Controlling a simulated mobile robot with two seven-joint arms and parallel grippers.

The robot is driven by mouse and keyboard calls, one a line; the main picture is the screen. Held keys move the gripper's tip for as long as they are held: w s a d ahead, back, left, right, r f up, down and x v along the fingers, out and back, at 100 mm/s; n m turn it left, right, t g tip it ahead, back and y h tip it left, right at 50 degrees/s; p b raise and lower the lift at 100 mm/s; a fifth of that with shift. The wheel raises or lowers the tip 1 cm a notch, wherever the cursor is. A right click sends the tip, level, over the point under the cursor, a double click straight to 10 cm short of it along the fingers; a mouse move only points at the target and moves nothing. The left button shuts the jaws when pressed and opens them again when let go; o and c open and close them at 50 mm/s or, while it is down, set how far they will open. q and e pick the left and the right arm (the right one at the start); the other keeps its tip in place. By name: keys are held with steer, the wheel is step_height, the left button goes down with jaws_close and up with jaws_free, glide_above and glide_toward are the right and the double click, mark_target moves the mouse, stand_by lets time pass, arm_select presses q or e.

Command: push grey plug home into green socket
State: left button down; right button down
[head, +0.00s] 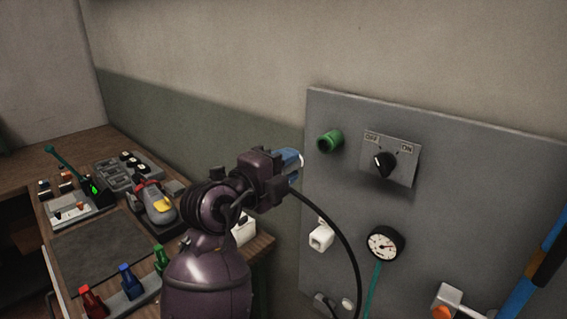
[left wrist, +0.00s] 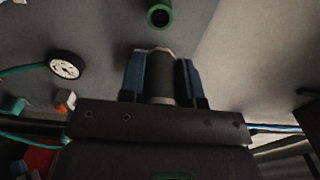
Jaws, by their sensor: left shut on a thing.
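The green socket (head: 330,141) sticks out of the grey wall panel, left of the ON/OFF switch. In the left wrist view its round open end (left wrist: 159,16) faces me, straight ahead of the jaws. My left gripper (head: 292,162) is shut on the grey plug, its blue fingers on either side. The plug (left wrist: 160,88) points towards the socket with a visible gap between them. In the head view the gripper hides most of the plug; only a pale part shows at the fingertips. My right gripper is not in view.
The panel (head: 450,170) also carries a rotary switch (head: 384,164), a gauge (head: 384,245), a white fitting (head: 321,237) and an orange-tipped part (head: 446,303). A black cable (head: 346,239) hangs below the gripper. A cluttered bench (head: 68,229) stands at the left.

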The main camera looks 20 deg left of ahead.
arm_select(q)
steer(key=shift+w+f, duration=0.1)
steer(key=shift+w, duration=0.5)
steer(key=shift+w+d+b, duration=0.35)
steer(key=shift+w+b, duration=0.2)
steer(key=shift+b, duration=0.05)
steer(key=x, duration=0.4)
steer(key=shift+w+d+b, duration=0.1)
steer(key=shift+w+b, duration=0.2)
steer(key=shift+b, duration=0.1)
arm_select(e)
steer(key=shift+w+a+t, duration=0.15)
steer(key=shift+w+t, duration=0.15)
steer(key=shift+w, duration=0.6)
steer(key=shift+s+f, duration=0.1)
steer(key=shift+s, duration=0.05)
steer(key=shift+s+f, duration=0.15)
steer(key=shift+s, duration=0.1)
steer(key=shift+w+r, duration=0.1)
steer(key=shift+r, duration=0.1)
arm_select(q)
steer(key=shift+p, duration=0.5)
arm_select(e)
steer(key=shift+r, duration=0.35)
